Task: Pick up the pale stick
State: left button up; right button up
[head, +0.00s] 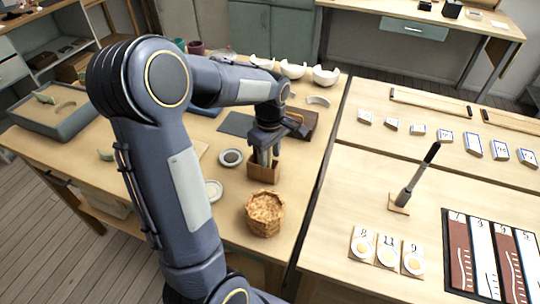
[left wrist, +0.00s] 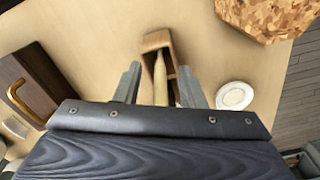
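The pale stick (left wrist: 160,78) stands in a small open wooden box (left wrist: 156,40), seen from above in the left wrist view. The same box shows in the head view (head: 262,174), where my gripper hides the stick. My left gripper (left wrist: 160,90) points down over the box. Its two fingers are apart, one on each side of the stick, with gaps visible between them and it. The fingertips are close to the box; their exact height against its rim is hard to tell. My right gripper is in neither view.
A woven-looking tan basket (head: 265,213) stands near the box. Small round dishes (head: 231,158) lie to its left and a dark brown case (left wrist: 30,85) is close by. White broken bowls (head: 292,70) stand behind. A dark-handled tool (head: 418,178) stands upright on the right table.

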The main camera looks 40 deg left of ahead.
pick_arm(q)
jog(key=shift+f, duration=0.1)
jog(key=shift+c, duration=0.2)
grip_shut()
notch_tip(320, 180, up, 10)
jog(key=shift+r+p, duration=0.1)
jog(key=shift+p, duration=0.2)
